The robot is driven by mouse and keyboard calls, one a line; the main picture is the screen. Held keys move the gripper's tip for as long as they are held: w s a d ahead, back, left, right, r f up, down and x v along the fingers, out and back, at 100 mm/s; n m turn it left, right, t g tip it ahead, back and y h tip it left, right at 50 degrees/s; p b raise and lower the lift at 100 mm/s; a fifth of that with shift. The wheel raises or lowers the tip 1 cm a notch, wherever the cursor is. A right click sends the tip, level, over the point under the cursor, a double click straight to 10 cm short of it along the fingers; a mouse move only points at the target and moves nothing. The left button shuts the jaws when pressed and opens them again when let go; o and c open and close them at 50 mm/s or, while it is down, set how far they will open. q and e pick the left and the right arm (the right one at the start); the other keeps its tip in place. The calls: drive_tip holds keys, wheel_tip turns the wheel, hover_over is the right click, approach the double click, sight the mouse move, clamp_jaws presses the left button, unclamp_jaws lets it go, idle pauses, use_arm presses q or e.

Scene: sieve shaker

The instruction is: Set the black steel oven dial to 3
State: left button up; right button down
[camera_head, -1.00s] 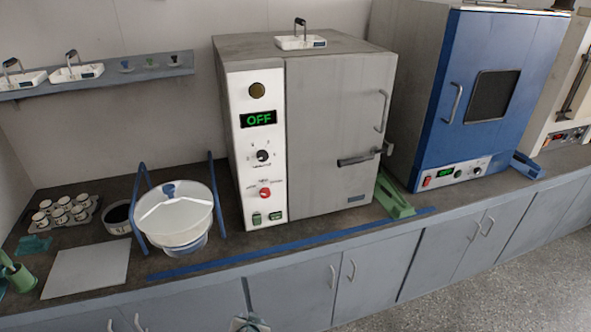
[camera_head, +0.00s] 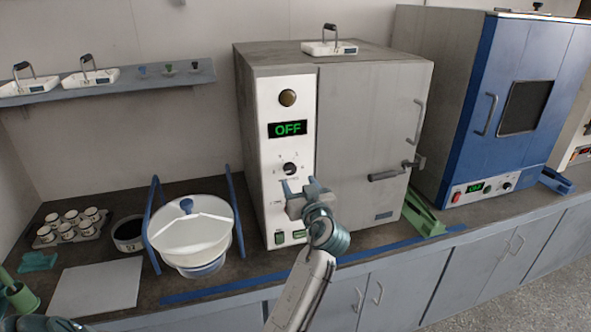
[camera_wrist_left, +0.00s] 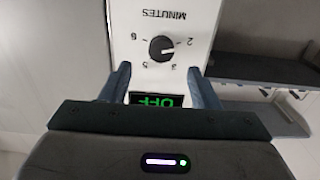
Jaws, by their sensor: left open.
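The grey steel oven (camera_head: 370,130) has a black dial (camera_head: 290,169) on its white panel, below a green display reading OFF. In the left wrist view, upside down, the dial (camera_wrist_left: 161,48) has a white mark pointing right, roughly toward the 2 and 3; its exact setting is hard to tell. My left gripper (camera_head: 299,185) is open and empty in front of the panel, just below the dial in the head view. In the wrist view its fingers (camera_wrist_left: 159,70) stand apart on either side of the display, with the dial beyond their tips. My right gripper is not in view.
My left gripper hides the red knob lower on the panel. A lidded white bowl (camera_head: 195,240) in a blue stand is left of the oven. A green wedge (camera_head: 424,215) stands at its right. A blue oven (camera_head: 510,110) is farther right. A blue strip (camera_head: 230,288) runs along the counter front.

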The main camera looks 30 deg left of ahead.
sight(291, 171)
use_arm(q)
drive_tip(key=p+x, duration=0.1)
drive_tip(key=x, duration=0.4)
drive_tip(key=shift+s+r+p, duration=0.1)
drive_tip(key=shift+p, duration=0.3)
drive_tip(key=shift+w+a+f, duration=0.2)
drive_tip(key=shift+w+a, duration=0.25)
drive_tip(key=shift+a, duration=0.15)
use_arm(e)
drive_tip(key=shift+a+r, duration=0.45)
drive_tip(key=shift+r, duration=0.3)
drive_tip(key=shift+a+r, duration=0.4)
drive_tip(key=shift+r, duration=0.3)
use_arm(q)
drive_tip(key=shift+c, duration=0.5)
drive_tip(key=c, duration=0.7)
drive_tip(key=shift+c, duration=1)
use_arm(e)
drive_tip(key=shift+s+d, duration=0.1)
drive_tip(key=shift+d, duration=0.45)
